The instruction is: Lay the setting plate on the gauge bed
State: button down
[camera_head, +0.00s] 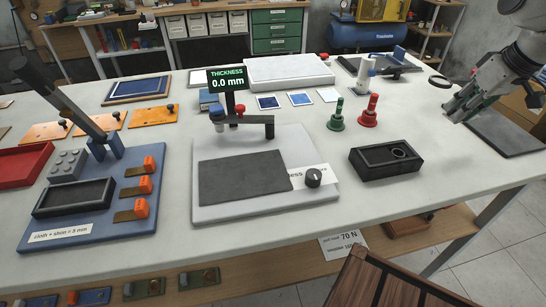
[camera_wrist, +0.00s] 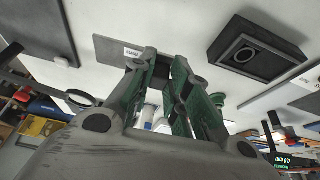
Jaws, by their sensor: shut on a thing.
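My gripper (camera_head: 459,108) is at the right end of the table, low over the top. In the wrist view its green-grey fingers (camera_wrist: 165,62) are close together, with a dark piece between them. A thin dark grey plate with a small white label, the setting plate (camera_wrist: 112,47), shows at the fingertips. The fingers hide part of it. A dark flat rectangle (camera_head: 512,136) shows beside my gripper in the head view; I cannot tell whether it is the same plate. The gauge bed (camera_head: 243,180), a bare dark rectangle, is on the pale gauge base at the table's middle.
The gauge arm (camera_head: 255,122) and display (camera_head: 228,80), reading 0.0 mm, stand behind the bed, with a black knob (camera_head: 313,178) at its right. A black box (camera_head: 386,161) and green (camera_head: 336,120) and red (camera_head: 369,115) handled pieces stand between gripper and gauge.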

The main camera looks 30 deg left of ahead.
aim_at(250, 172)
jog(key=k+j, duration=0.3)
jog(key=j, duration=0.15)
jog(key=k+j, duration=0.65)
jog(key=j, duration=0.3)
jog(key=k+j, duration=0.3)
jog(key=j, duration=0.15)
